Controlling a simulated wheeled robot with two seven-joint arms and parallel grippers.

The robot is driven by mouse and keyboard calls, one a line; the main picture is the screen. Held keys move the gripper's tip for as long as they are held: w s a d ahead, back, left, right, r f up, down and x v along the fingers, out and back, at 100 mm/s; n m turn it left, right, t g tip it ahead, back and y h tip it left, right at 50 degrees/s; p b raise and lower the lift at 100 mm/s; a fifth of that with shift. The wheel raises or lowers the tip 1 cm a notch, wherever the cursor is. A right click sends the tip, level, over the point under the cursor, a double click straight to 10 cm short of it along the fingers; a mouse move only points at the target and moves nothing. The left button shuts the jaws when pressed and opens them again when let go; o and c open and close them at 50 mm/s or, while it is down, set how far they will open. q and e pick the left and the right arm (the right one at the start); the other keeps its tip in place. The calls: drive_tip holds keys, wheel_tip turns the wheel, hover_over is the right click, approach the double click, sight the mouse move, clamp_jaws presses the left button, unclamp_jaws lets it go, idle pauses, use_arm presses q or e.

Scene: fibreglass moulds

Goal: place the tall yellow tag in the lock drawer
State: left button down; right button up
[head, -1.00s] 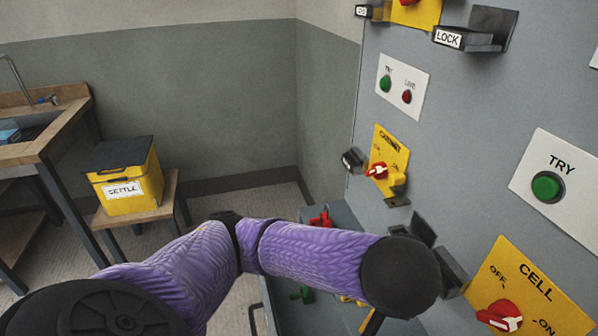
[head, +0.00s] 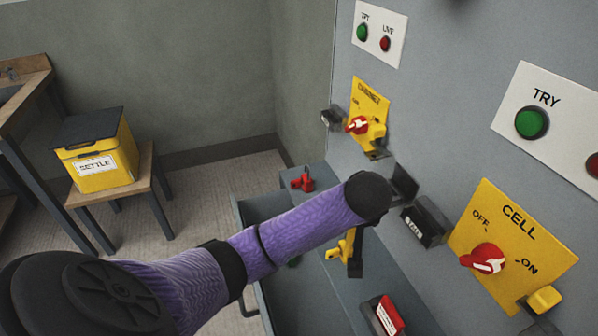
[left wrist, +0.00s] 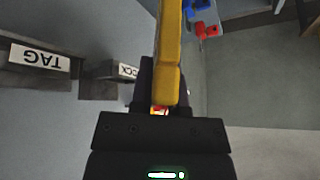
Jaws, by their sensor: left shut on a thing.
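In the left wrist view my left gripper (left wrist: 165,104) is shut on the tall yellow tag (left wrist: 168,50), which extends up the picture from the fingers. In the head view my purple left arm reaches across to the grey panel; its end hides most of the gripper, and I cannot clearly make out the held tag there. In the left wrist view a black holder labelled LOCK (left wrist: 112,72) is close left of the fingers, and another labelled TAG (left wrist: 40,60) is farther left. A dark labelled holder (head: 425,222) is right of my arm's end in the head view; its label is unclear. My right gripper is out of view.
An open grey drawer (head: 240,225) is below my arm. A red piece (head: 302,180), a yellow piece (head: 338,248) and a red-topped item (head: 385,315) are on or near the grey ledge. The CELL switch (head: 520,225) is at right. A yellow SETTLE box (head: 98,165) stands on a stool.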

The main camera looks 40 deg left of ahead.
use_arm(q)
drive_tip(key=s+a+f+n+b, duration=0.2)
drive_tip(key=s+a+f, duration=0.1)
drive_tip(key=a+f, duration=0.4)
drive_tip(key=s+a+f+n+b, duration=0.1)
drive_tip(key=s+a+f, duration=0.25)
drive_tip(key=f, duration=0.55)
drive_tip(key=shift+g+y, duration=0.3)
drive_tip(key=shift+y, duration=0.1)
drive_tip(key=f+b, duration=0.6)
drive_tip(key=f, duration=0.1)
drive_tip(key=f+b, duration=0.7)
drive_tip(key=f, duration=0.1)
drive_tip(key=w+f+b, duration=0.1)
drive_tip(key=f+b, duration=0.6)
drive_tip(key=f, duration=0.1)
drive_tip(key=shift+a+f, duration=0.1)
drive_tip(key=shift+a, duration=0.1)
drive_tip(key=shift+r, duration=0.35)
drive_tip(key=shift+f, duration=0.1)
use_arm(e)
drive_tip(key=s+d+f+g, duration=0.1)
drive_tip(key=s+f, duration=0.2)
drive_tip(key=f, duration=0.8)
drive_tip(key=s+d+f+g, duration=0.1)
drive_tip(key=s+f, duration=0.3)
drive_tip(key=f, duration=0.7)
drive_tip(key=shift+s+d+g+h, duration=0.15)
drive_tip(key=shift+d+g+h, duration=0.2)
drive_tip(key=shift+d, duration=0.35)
